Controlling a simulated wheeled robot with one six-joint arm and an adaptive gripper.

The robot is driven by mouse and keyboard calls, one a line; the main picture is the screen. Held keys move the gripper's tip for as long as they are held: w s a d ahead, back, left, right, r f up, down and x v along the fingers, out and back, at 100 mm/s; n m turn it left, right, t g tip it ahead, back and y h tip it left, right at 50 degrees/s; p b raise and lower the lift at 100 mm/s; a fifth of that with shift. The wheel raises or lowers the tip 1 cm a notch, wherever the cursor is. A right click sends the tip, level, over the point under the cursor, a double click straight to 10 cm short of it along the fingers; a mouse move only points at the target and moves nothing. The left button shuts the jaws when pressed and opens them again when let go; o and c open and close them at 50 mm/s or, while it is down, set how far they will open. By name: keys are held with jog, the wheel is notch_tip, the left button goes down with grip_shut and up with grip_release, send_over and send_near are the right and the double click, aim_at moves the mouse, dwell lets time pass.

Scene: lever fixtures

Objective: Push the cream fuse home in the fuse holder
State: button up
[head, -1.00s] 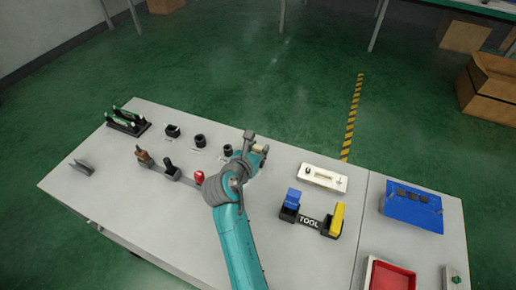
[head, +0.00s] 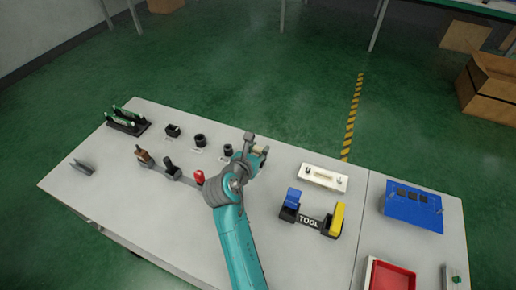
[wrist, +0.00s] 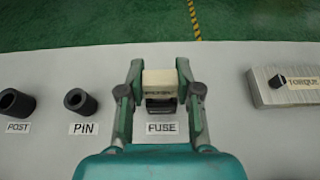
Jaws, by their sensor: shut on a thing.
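The cream fuse (wrist: 160,82) is a pale block between the two fingers of my gripper (wrist: 159,78) in the wrist view. My gripper is shut on it, with a finger at each side. The black fuse holder (wrist: 161,106) shows just below the fuse in that picture, partly hidden by it, behind the FUSE label (wrist: 161,128). I cannot tell how deep the fuse sits in the holder. In the head view my gripper (head: 257,155) is at the table's far side, and its wrist hides most of the holder.
The PIN socket (wrist: 80,101) and POST socket (wrist: 15,103) stand to the left. The TORQUE block (wrist: 281,86) is to the right.

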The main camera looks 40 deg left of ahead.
jog(key=shift+f, duration=0.55)
jog(key=shift+s+d+f, duration=0.1)
jog(key=shift+s+f, duration=0.05)
jog(key=shift+f, duration=0.4)
jog(key=o, duration=1)
jog(key=shift+c, duration=0.2)
jog(key=shift+s, duration=0.1)
jog(key=shift+w+r+v, duration=0.1)
jog(key=shift+r+v, duration=0.15)
jog(key=shift+v, duration=1.1)
jog(key=shift+w+r+v, duration=0.1)
jog(key=shift+r+v, duration=0.15)
jog(key=shift+v, duration=1.1)
jog(key=shift+w+r+v, duration=0.1)
jog(key=shift+r+v, duration=0.15)
jog(key=shift+v, duration=1.05)
jog(key=shift+a, duration=0.25)
